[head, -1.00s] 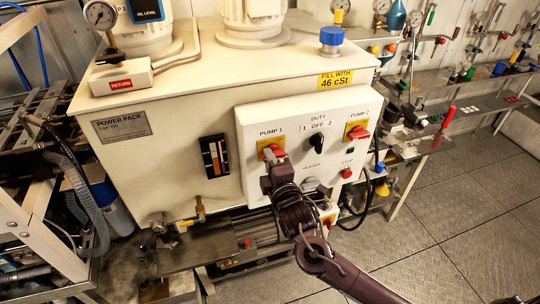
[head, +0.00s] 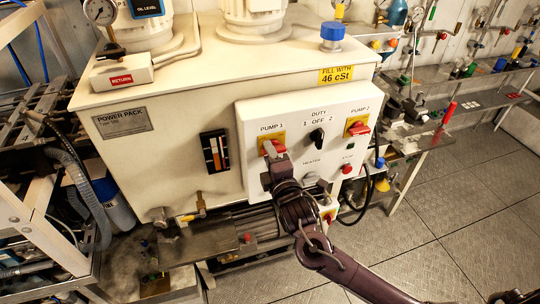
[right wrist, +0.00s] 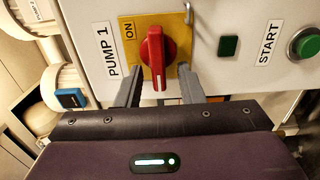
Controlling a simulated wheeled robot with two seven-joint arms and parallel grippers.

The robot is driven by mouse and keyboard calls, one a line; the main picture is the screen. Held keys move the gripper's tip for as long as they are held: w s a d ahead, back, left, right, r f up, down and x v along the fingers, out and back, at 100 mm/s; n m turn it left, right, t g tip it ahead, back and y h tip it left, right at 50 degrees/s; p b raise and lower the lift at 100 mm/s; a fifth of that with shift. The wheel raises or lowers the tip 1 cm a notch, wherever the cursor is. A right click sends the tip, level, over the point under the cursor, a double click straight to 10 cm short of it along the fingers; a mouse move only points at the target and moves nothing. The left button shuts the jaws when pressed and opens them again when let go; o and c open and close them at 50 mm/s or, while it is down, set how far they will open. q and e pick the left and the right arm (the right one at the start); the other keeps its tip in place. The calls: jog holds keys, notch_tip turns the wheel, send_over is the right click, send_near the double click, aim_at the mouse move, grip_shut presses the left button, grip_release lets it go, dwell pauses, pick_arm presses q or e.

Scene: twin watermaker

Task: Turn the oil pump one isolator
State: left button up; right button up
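The pump 1 isolator is a red rotary handle (right wrist: 153,55) on a yellow plate (right wrist: 177,47) marked ON, next to the PUMP 1 label. It also shows in the head view as a red handle (head: 273,147) on the white control panel, partly hidden by my gripper. My right gripper (right wrist: 160,88) is open, with one finger on each side of the handle's near end. Gaps show between the handle and both fingers. In the head view my right gripper (head: 272,160) is in front of the panel, at the pump 1 handle. My left gripper is not in view.
The panel also carries a black duty selector (head: 317,135), a second red isolator at pump 2 (head: 357,128) and a red stop button (head: 347,169). In the wrist view a green start button (right wrist: 305,43) is at right.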

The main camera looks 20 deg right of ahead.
jog(key=shift+s, duration=0.1)
jog(key=s+b, duration=0.2)
jog(key=s, duration=0.5)
jog(key=shift+s+b, duration=0.3)
jog(key=shift+b, duration=0.05)
jog(key=shift+d, duration=0.15)
